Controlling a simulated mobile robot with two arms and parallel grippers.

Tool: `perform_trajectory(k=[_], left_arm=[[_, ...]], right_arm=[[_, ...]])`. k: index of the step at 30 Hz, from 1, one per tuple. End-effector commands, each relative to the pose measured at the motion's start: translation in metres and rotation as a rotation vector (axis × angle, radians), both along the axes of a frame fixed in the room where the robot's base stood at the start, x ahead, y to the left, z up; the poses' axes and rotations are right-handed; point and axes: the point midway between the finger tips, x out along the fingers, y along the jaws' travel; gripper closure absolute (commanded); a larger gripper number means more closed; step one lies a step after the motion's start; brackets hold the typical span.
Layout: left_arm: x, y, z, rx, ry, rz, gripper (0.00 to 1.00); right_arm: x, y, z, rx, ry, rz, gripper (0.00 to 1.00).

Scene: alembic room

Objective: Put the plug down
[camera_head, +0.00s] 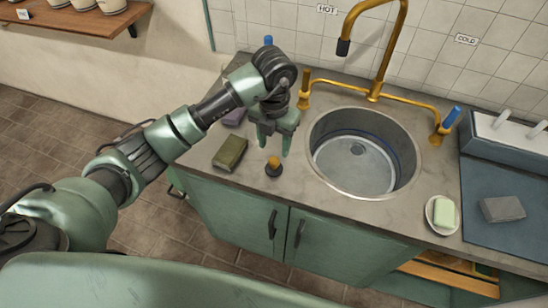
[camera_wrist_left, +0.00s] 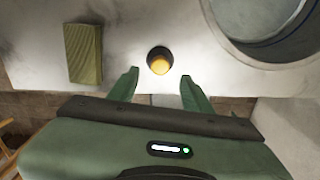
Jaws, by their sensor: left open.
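The plug (camera_head: 273,166) is a small dark disc with an orange-yellow top. It stands on the grey counter just left of the sink (camera_head: 361,151). It also shows in the left wrist view (camera_wrist_left: 159,61), just beyond the fingertips. My left gripper (camera_head: 273,148) is open and empty, with its fingers pointing down by the plug. In the left wrist view the two fingertips (camera_wrist_left: 159,75) are spread apart, with the plug between and ahead of them, and no contact shows. My right gripper is in neither view.
A green sponge-like block (camera_head: 230,153) lies left of the plug, with a purple block (camera_head: 234,117) behind it. The gold tap (camera_head: 375,85) rises behind the sink. A green soap on a white dish (camera_head: 443,214) sits to the right. The counter's front edge is close to the plug.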

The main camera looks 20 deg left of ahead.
Motion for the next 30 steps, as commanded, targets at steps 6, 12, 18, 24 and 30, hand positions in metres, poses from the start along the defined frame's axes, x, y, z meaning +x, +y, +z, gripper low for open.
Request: perform_trajectory(k=[6,12,18,24,30], left_arm=[[0.001,0.000,0.035,0.000,-0.003,0.001,0.51],[0.000,0.000,0.047,0.000,0.000,0.001,0.51],[0.000,0.000,0.048,0.000,0.001,0.001,0.51],[0.000,0.000,0.047,0.000,0.001,0.001,0.51],[-0.006,-0.022,0.040,-0.089,0.002,-0.037,0.51]], right_arm=[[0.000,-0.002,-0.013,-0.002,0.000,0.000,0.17],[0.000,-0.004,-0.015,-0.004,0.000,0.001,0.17],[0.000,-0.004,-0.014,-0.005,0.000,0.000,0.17],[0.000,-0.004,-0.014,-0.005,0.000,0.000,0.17],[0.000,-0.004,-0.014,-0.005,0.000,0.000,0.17]])
